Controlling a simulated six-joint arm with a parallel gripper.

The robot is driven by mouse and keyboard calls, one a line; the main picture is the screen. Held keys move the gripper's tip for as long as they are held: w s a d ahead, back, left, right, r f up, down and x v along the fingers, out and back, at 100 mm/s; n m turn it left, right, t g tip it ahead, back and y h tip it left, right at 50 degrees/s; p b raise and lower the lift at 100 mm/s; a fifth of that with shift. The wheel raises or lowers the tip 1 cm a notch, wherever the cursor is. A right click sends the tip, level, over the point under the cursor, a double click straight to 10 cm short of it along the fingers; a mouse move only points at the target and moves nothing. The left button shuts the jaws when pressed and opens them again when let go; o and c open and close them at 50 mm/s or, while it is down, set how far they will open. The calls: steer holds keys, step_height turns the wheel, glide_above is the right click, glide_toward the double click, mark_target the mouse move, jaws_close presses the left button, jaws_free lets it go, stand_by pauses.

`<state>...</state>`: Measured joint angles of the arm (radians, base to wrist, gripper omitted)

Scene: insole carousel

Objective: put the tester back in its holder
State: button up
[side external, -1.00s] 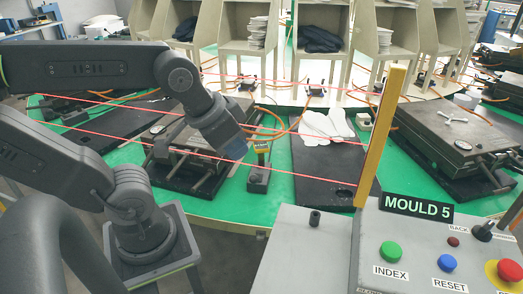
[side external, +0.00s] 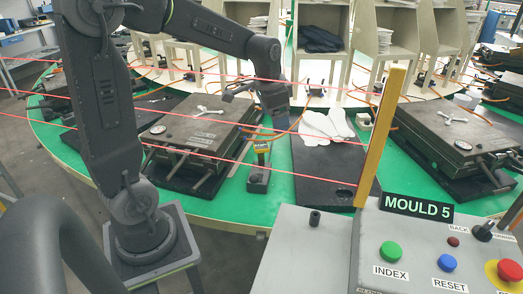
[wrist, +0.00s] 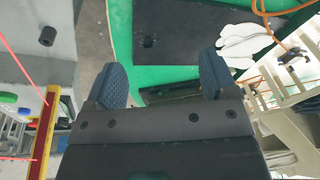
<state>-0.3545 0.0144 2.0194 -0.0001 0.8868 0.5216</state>
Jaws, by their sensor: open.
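A small yellow-topped device (side external: 261,148), which looks like the tester, stands upright above a black block (side external: 258,181) on the green table. The block looks like its holder; I cannot tell whether the device is seated in it. A round dial (side external: 158,129) also lies on the left mould plate, so which one is the tester is not certain. My gripper (side external: 281,124) points down above and slightly right of the yellow-topped device, apart from it. In the wrist view my gripper (wrist: 162,76) has its blue fingers wide apart with nothing between them.
A black plate (side external: 318,175) with white flat pieces (side external: 326,126) lies to the right. Mould blocks (side external: 196,137) stand at left and right (side external: 455,138). An orange hose crosses near my gripper. A yellow post (side external: 381,135), red beams and the control console (side external: 430,245) are in front.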

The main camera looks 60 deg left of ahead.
steer(key=w+a+f+g, duration=0.1)
steer(key=w+a+f, duration=0.3)
steer(key=a+f, duration=0.35)
steer(key=m+g, duration=0.1)
glide_above(261, 145)
steer(key=shift+h, duration=0.4)
step_height(261, 145, down, 7)
steer(key=shift+f, duration=0.2)
steer(key=shift+f, duration=0.1)
steer(key=shift+f, duration=4.35)
steer(key=c, duration=1.3)
steer(key=shift+r, duration=3)
steer(key=shift+r, duration=0.1)
